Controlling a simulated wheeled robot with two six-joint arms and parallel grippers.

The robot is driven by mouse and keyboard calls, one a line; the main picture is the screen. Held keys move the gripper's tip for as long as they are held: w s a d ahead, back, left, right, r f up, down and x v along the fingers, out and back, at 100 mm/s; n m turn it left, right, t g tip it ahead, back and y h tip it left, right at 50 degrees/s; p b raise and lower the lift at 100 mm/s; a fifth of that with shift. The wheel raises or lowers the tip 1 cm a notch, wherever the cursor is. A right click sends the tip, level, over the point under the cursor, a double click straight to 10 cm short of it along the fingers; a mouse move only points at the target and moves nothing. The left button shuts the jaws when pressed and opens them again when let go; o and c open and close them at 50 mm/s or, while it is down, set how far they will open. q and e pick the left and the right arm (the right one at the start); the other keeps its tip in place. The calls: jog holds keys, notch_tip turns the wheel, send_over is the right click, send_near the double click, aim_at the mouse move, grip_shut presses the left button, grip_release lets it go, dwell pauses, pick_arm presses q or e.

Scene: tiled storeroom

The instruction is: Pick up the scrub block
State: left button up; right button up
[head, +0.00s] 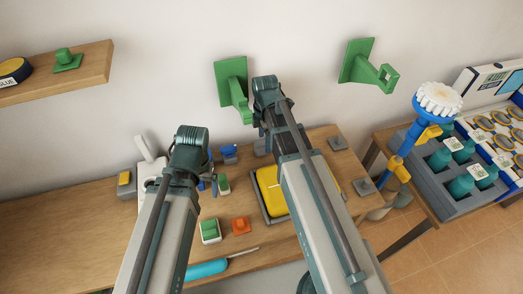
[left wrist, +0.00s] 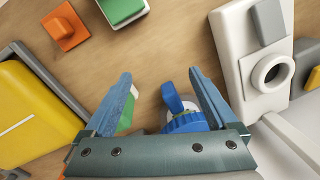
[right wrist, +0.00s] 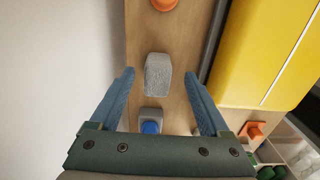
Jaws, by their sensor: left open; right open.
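A rough grey block, which looks like the scrub block (right wrist: 158,75), lies on the wooden bench in the right wrist view. In the head view a grey block (head: 262,147) beside my right arm seems to be the same one. My right gripper (right wrist: 160,74) is open above it, with the block showing between the fingertips and nothing held. My left gripper (left wrist: 160,73) is open and empty over the bench. A blue-topped item (left wrist: 182,112) shows between its fingers.
A yellow item in a grey tray (right wrist: 265,50) lies beside the grey block. A blue-topped grey block (right wrist: 151,127) and an orange piece (right wrist: 164,4) are close by. A white device (left wrist: 262,55) stands near my left gripper. A green wall bracket (head: 232,82) hangs behind.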

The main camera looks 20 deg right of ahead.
aim_at(263, 142)
pick_arm(q)
notch_tip(263, 142, down, 4)
jog(key=b, duration=0.2)
jog(key=shift+r+b, duration=0.15)
jog(key=shift+b, duration=0.25)
pick_arm(e)
jog(key=f, duration=0.3)
jog(key=shift+w+a+f, duration=0.15)
jog(key=shift+a+f, duration=0.15)
jog(key=shift+f, duration=0.1)
jog(key=shift+r, duration=0.1)
pick_arm(q)
jog(key=shift+r, duration=0.1)
pick_arm(e)
grip_shut()
